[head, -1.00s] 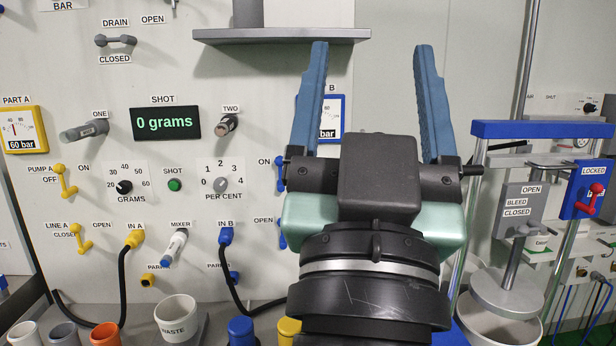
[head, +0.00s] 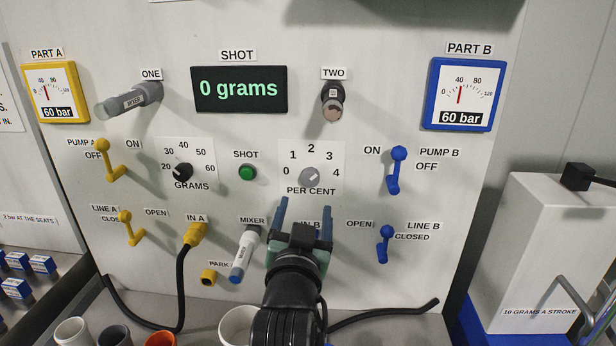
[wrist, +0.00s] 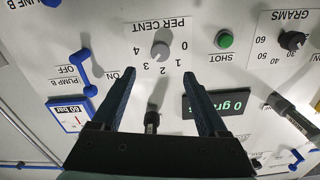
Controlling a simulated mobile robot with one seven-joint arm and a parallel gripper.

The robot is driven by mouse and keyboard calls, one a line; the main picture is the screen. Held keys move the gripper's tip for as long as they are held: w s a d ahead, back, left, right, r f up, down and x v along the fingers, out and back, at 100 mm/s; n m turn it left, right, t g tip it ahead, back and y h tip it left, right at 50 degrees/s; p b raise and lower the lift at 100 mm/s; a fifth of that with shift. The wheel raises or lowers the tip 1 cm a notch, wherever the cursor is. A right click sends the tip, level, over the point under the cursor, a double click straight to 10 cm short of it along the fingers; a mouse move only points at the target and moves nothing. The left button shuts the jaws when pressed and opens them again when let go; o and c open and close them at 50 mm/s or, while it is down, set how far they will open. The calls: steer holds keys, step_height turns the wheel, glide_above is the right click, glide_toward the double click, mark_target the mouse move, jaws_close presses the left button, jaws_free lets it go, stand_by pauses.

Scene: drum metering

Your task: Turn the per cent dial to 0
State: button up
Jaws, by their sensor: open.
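The per cent dial (head: 309,178) is a small grey round knob on a white plate, with a scale from 0 at left over the top to 4 at right. Its mark seems to point up and to the right, but is too small to read surely. In the wrist view the dial (wrist: 160,50) shows upside down, beyond and roughly between the fingertips. My gripper (head: 305,210) is open and empty, its two blue fingers just below the PER CENT label in the head view. In the wrist view my gripper (wrist: 158,78) touches nothing visible. My gripper hides part of the IN B label.
The green shot button (head: 247,172) and the black grams dial (head: 183,172) are left of the dial. The shot display (head: 239,89) and stub TWO (head: 333,100) are above. The mixer (head: 243,254) stands close left of my gripper; the blue pump B lever (head: 396,170) is to the right.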

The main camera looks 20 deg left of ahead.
mark_target(310, 180)
steer(key=p+x, duration=0.1)
steer(key=x, duration=1)
steer(key=shift+f+p, duration=0.1)
steer(key=shift+p, duration=0.25)
jaws_close()
